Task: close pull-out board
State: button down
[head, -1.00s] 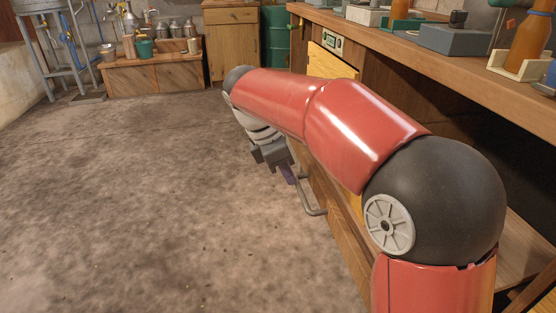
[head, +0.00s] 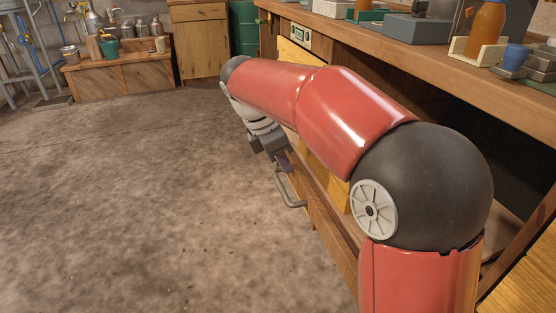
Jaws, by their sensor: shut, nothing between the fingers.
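The pull-out board (head: 318,212) is a brown wooden board low on the front of the workbench, and my arm covers much of it. A grey metal bar handle (head: 291,204) sticks out from its front toward the floor side. My gripper (head: 284,164) is small and partly hidden under my forearm, with dark purplish fingertips pointing down. It is shut and empty, just above the handle in the picture. I cannot tell whether the fingertips touch the handle or board. How far the board stands out is hard to tell.
The workbench top (head: 400,42) runs along the right with bottles and grey boxes on it. A wooden cabinet (head: 199,42), a green drum (head: 243,27) and a low wooden crate (head: 120,78) stand at the back. The concrete floor (head: 150,190) at left is clear.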

jog(key=w+d+p, duration=0.2)
jog(key=d, duration=0.4)
jog(key=w+d+p, duration=0.2)
jog(key=d+p, duration=0.1)
jog(key=d, duration=0.4)
jog(key=w+d+p, duration=0.1)
jog(key=d+p, duration=0.2)
jog(key=d, duration=0.4)
jog(key=shift+w+d, duration=0.15)
jog(key=shift+w, duration=0.25)
jog(key=shift+d, duration=0.15)
jog(key=shift+r+p, duration=0.1)
jog(key=shift+p, duration=0.2)
jog(key=a, duration=0.2)
jog(key=s+a+p, duration=0.1)
jog(key=a, duration=0.1)
jog(key=shift+r, duration=0.1)
jog(key=a+p+v, duration=0.1)
jog(key=v, duration=0.9)
jog(key=s+r+m, duration=0.2)
jog(key=s+m, duration=0.2)
jog(key=s, duration=0.2)
jog(key=s+f+m+t+y, duration=0.2)
jog(key=s+m, duration=0.6)
jog(key=s, duration=0.3)
jog(key=s+f+m+t+y, duration=0.2)
jog(key=s+f+m, duration=0.1)
jog(key=s+m, duration=0.6)
jog(key=shift+s, duration=0.95)
jog(key=shift+f, duration=0.15)
